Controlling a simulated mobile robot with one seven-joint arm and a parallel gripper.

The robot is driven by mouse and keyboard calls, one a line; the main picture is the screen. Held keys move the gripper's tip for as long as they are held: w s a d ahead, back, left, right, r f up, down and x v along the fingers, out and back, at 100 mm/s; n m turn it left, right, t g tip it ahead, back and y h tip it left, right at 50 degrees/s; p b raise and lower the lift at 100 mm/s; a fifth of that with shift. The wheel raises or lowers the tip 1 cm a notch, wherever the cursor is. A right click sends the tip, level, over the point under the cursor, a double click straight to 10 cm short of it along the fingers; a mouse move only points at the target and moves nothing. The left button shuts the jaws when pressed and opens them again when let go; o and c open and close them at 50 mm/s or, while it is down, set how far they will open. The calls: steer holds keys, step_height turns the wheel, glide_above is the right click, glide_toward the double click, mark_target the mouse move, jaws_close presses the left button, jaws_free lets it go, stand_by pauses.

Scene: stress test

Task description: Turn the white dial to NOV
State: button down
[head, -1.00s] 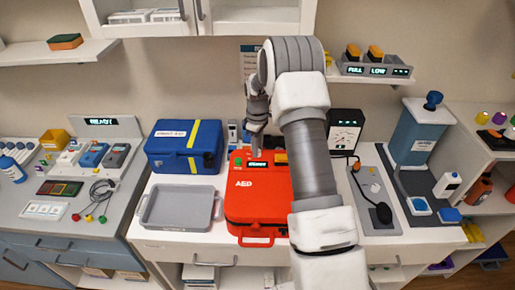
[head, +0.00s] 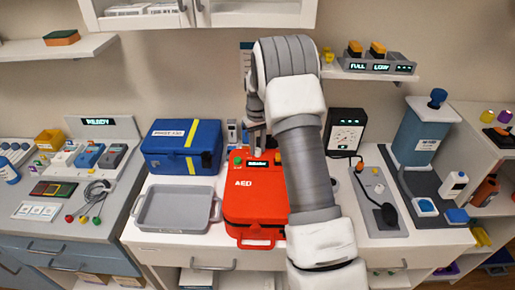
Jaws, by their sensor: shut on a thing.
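I cannot make out the white dial; no dial shows clearly in the head view. My gripper (head: 256,139) points down at the back edge of the red AED case (head: 256,205), just behind its small lit display (head: 257,163). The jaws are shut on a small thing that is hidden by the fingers. The display's text is too small to read. A green button (head: 237,161) sits left of the display. My arm covers the right part of the AED case.
A blue case with a yellow strap (head: 172,160) and an empty grey tray (head: 150,213) stand on the left. A black meter box (head: 345,128) and a grey panel with a black bulb (head: 372,222) are to the right. A shelf with a lit "FULL" and "LOW" unit (head: 378,66) hangs above.

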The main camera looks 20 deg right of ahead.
mark_target(257, 149)
steer(key=shift+m, duration=0.3)
steer(key=c, duration=0.6)
jaws_free()
step_height(257, 149, up, 8)
steer(key=shift+f+b, duration=0.15)
steer(key=shift+b, duration=0.3)
